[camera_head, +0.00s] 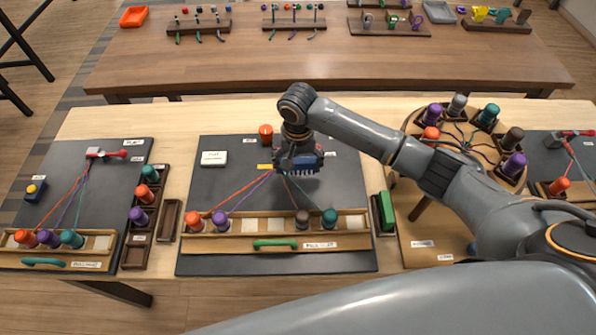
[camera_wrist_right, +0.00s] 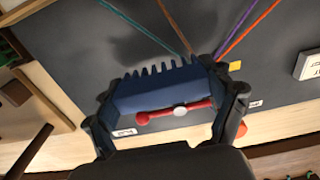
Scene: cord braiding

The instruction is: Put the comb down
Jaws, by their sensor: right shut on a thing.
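The blue comb (camera_head: 303,163) is held by my right gripper (camera_head: 297,152) above the upper middle of the central dark board (camera_head: 230,178). In the right wrist view, the comb (camera_wrist_right: 155,94) spans between the two fingers, with its teeth pointing away toward the cords. The red-orange (camera_head: 240,191), purple (camera_head: 253,193) and other cords run from below the comb to weighted spools at the board's front. The gripper covers the point where the cords meet in the head view. Whether the comb touches the cords is hard to tell. My left gripper is not in view.
A slotted wooden rail (camera_head: 270,240) with several spools lines the board's front. A narrow wooden tray (camera_head: 169,220) stands left of the board; a green block (camera_head: 386,211) stands right. A white label block (camera_head: 213,158) lies on the board. A round braiding stand (camera_head: 456,135) stands further right.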

